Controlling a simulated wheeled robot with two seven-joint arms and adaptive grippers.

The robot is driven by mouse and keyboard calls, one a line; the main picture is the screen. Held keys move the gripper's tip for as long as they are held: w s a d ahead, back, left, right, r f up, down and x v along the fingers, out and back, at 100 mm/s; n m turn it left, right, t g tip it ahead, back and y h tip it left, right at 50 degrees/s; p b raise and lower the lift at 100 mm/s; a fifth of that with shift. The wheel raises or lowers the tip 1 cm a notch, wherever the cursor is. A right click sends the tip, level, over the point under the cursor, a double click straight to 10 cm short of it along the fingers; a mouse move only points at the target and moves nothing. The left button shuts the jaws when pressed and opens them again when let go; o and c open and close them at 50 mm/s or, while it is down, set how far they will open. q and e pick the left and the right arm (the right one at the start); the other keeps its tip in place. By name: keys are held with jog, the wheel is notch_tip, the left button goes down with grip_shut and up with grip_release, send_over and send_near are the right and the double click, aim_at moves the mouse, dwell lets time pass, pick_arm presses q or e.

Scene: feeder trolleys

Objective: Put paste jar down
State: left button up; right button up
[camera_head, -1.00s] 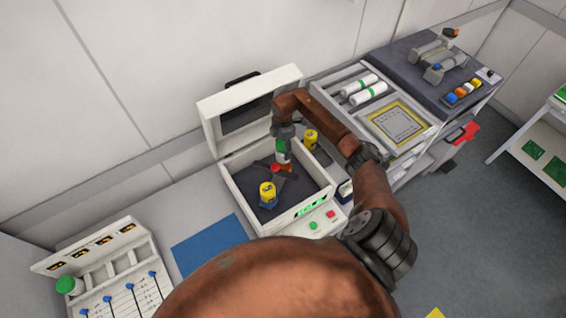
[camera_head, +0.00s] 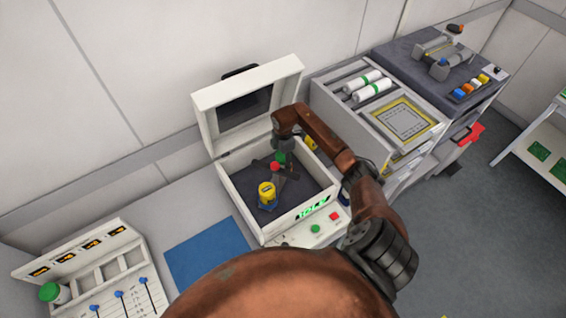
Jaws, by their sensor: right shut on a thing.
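A white box-like machine (camera_head: 246,210) stands with its lid (camera_head: 203,120) raised and a dark interior. Inside is a dark rotor with a red hub (camera_head: 275,167). My right gripper (camera_head: 281,154) is down inside the box near the back, behind the red hub, shut on the paste jar. Only a bit of the jar's green (camera_head: 280,158) shows; gripper and rotor hide the rest, so I cannot tell whether it touches a holder. A yellow jar (camera_head: 267,190) stands in a blue holder at the front. My left gripper is not in view.
Another yellow piece (camera_head: 312,144) shows partly behind my right arm. A blue mat (camera_head: 205,252) lies front left. A rack (camera_head: 40,272) with a green-lidded jar (camera_head: 52,292) is at far left. A grey trolley with white rolls (camera_head: 372,90) stands right.

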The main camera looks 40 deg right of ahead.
jog(key=shift+r, duration=0.15)
jog(key=o, duration=1.7)
jog(key=shift+f, duration=0.2)
jog(key=shift+r, duration=0.3)
notch_tip(320, 180, up, 12)
jog(key=shift+f+b, duration=0.1)
jog(key=shift+b, duration=0.65)
